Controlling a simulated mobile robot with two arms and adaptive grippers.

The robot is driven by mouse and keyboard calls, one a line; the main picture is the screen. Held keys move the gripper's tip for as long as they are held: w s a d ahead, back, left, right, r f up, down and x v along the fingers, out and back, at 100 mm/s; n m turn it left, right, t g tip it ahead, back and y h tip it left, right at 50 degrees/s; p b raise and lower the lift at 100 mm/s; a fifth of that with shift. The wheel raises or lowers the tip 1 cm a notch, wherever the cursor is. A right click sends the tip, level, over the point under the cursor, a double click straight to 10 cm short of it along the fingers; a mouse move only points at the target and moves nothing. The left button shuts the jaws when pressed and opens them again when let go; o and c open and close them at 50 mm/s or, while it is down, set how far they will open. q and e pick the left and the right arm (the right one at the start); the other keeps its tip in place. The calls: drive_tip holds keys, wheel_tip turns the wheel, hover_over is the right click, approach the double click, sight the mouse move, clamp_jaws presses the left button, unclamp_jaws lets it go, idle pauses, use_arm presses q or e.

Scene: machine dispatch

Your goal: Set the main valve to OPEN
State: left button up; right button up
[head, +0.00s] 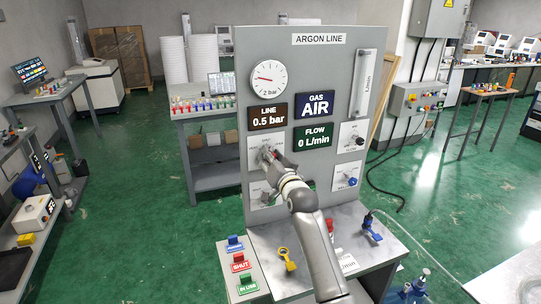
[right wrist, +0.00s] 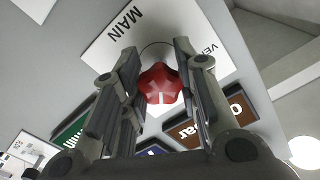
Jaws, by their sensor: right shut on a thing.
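The argon line panel (head: 345,90) stands upright ahead of me on a metal bench. The main valve is a red knob (right wrist: 161,84) in the right wrist view, beside the word MAIN on its white plate (right wrist: 108,40). My right gripper (head: 270,157) is at this valve, shut on the knob with one finger on each side. In the head view the gripper mostly hides the knob, so its setting cannot be read there. The gauge (head: 268,78) needle points left; the displays read LINE 0.5 bar, GAS AIR and FLOW 0 L/min. My left gripper is not in view.
Other valve plates with a black knob (head: 357,140) and a blue knob (head: 351,181) are at the panel's right. Status tags (head: 241,262), a yellow tag (head: 286,259) and a blue-handled item (head: 371,228) lie on the bench. My right arm crosses the bench.

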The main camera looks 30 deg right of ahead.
drive_tip(key=shift+m+p, duration=0.9)
drive_tip(key=shift+m, duration=1.3)
drive_tip(key=o, duration=1)
drive_tip(key=shift+s, duration=0.1)
drive_tip(key=v, duration=1.2)
